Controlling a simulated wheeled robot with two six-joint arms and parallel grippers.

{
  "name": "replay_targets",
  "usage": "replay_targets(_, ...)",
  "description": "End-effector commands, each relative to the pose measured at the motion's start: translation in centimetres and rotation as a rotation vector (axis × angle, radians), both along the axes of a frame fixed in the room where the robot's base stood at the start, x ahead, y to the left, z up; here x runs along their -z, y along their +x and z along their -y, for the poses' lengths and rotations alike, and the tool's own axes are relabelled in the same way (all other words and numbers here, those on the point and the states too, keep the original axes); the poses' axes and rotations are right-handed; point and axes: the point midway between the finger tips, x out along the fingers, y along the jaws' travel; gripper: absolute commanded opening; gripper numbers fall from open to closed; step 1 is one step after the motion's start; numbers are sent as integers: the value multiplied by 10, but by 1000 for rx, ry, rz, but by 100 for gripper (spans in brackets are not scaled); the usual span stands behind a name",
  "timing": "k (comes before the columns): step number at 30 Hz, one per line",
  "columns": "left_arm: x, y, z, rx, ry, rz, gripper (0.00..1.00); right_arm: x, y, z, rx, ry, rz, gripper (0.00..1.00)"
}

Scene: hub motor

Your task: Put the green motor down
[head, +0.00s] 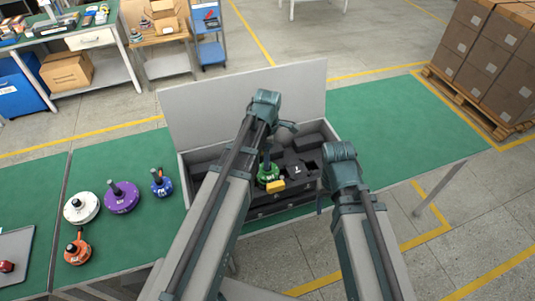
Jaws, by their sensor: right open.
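The green motor (268,174) sits upright in the dark foam of the open case (240,84), its black shaft pointing up. A small yellow piece shows at its front edge. My right gripper (320,201) is open, at the case's right side and apart from the green motor. It is small and partly hidden by my right arm. My left arm reaches over the case just left of the green motor.
White (80,208), purple (122,198), blue (161,183) and orange (77,249) motors stand on the green table (390,140) left of the case. A grey tray (14,262) lies at the far left. The table right of the case is clear.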

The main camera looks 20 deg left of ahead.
Motion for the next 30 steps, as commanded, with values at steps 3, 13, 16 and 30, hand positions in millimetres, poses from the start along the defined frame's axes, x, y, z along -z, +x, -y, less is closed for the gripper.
replay_targets(3,-28,0,0,0,0,0,83,-28,0,0,4,1,0,65)
replay_targets(13,-63,0,0,0,0,0,83,-63,0,0,10,1,0,65)
replay_targets(16,-64,0,0,0,0,0,83,-64,0,0,10,1,0,65)
replay_targets(30,-63,-68,59,926,32,-39,83,-63,0,0,10,1,0,65)
